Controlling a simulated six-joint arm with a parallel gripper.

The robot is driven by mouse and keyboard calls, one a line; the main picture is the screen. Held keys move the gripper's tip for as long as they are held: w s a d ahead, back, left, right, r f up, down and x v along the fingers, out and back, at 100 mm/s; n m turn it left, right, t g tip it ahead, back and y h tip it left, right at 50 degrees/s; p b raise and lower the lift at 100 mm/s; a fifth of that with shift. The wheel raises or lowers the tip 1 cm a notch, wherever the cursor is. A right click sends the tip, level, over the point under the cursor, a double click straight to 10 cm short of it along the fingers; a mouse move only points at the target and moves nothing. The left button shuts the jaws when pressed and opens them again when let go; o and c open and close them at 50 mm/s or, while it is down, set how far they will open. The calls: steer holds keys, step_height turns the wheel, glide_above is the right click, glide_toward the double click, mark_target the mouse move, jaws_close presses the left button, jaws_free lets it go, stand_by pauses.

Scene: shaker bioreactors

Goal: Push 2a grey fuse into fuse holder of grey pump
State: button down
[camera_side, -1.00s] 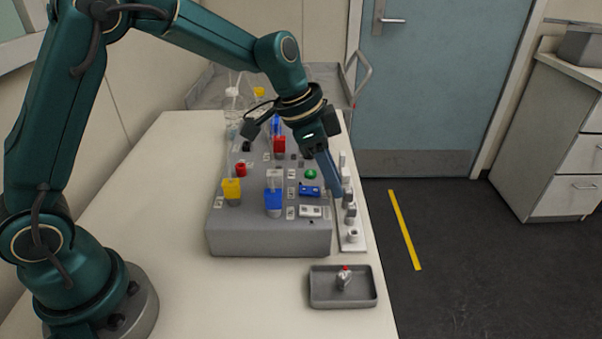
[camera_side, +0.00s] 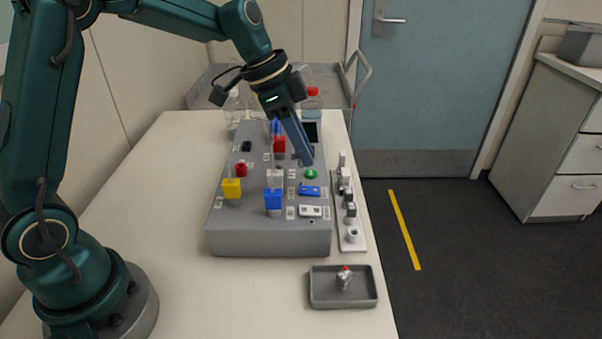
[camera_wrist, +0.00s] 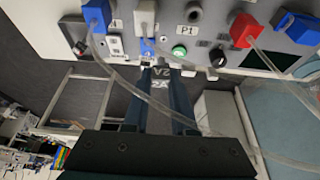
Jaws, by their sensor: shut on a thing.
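My gripper (camera_side: 307,161) is over the right part of the grey console (camera_side: 262,238), near the green button (camera_side: 311,174). In the wrist view my gripper (camera_wrist: 160,72) is shut on a small grey piece marked 2A (camera_wrist: 159,84), which looks like the grey fuse. In the side view the fingers hide the piece. The grey pump (camera_side: 275,178) stands on the console behind a blue one; it also shows at the top of the wrist view (camera_wrist: 145,14), with a clear tube. I cannot tell for sure which opening is its fuse holder.
Blue (camera_side: 273,199), yellow (camera_side: 232,188) and red (camera_side: 279,145) blocks stand on the console. A white strip (camera_side: 352,244) with several small pieces lies along its right side. A dark tray (camera_side: 318,299) holds a small red-topped piece. Clear tubing crosses the wrist view.

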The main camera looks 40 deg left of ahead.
step_height(320, 180, up, 2)
steer(key=r, duration=0.1)
glide_above(253, 174)
steer(key=s+a, duration=0.1)
steer(key=shift+s+a+f, duration=0.1)
steer(key=shift+f, duration=2.25)
steer(key=shift+f, duration=1.3)
stand_by(0.4)
steer(key=c, duration=0.6)
jaws_free()
steer(key=shift+c, duration=0.2)
